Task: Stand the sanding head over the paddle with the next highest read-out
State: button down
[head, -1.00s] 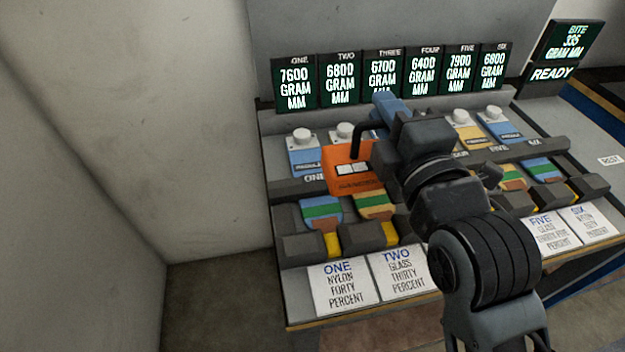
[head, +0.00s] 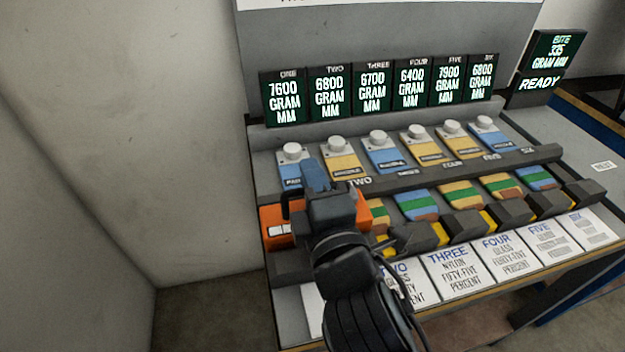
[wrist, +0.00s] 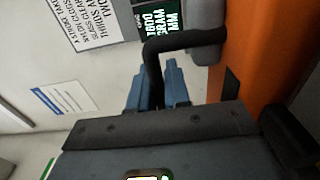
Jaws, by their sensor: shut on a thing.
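My gripper (head: 315,172) is shut on the black handle (wrist: 185,42) of the orange sanding head (head: 277,215). The sanding head is at the left end of the bench, over the paddle one place; whether it touches anything is unclear. My gripper and the head hide paddle one. Paddle two (head: 378,212) is partly covered; paddles three (head: 415,206), four (head: 460,195), five (head: 503,186) and six (head: 537,178) show. Read-out one (head: 285,98) shows 7600, two (head: 329,93) 6800, three (head: 372,88) 6700, four (head: 411,84) 6400, five (head: 448,80) 7900, six (head: 482,77) 6800.
A bite display (head: 556,52) reads 335 gram mm, above a READY sign (head: 539,84). Round knobs on blue and yellow modules stand behind a dark rail (head: 455,167). Label cards (head: 453,268) line the front edge. A bare wall (head: 150,130) is close on the left.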

jog(key=shift+f, duration=0.1)
jog(key=c, duration=1.1)
grip_release()
jog(key=shift+r, duration=0.25)
jog(key=b+v, duration=0.1)
jog(key=v, duration=1.1)
jog(key=shift+b, duration=0.4)
jog(key=shift+f, duration=0.1)
